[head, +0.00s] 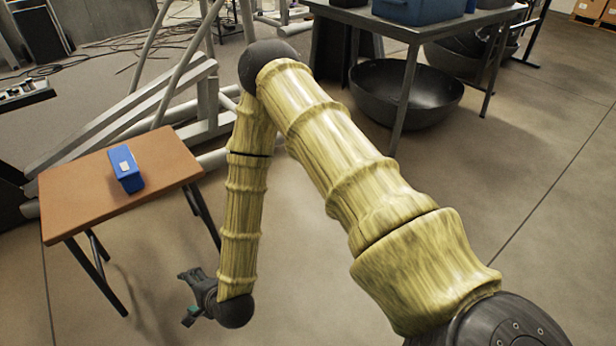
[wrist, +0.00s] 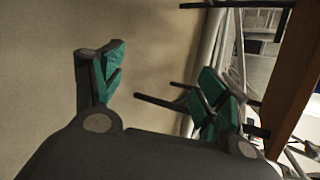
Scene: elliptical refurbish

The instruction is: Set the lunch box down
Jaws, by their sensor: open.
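A blue lunch box (head: 126,169) with a small pale label on top rests on a small brown table (head: 75,192) at the left of the head view. My gripper (head: 188,296) hangs low in front of the table's right side, below its top and apart from the lunch box. In the wrist view my gripper (wrist: 158,88) has its green-padded fingers spread wide with nothing between them.
A dark workbench (head: 410,28) with blue containers (head: 418,8) stands at the back. A large black bowl (head: 405,92) sits on the floor under it. Grey metal framing (head: 150,97) rises behind the small table. The floor at right is clear.

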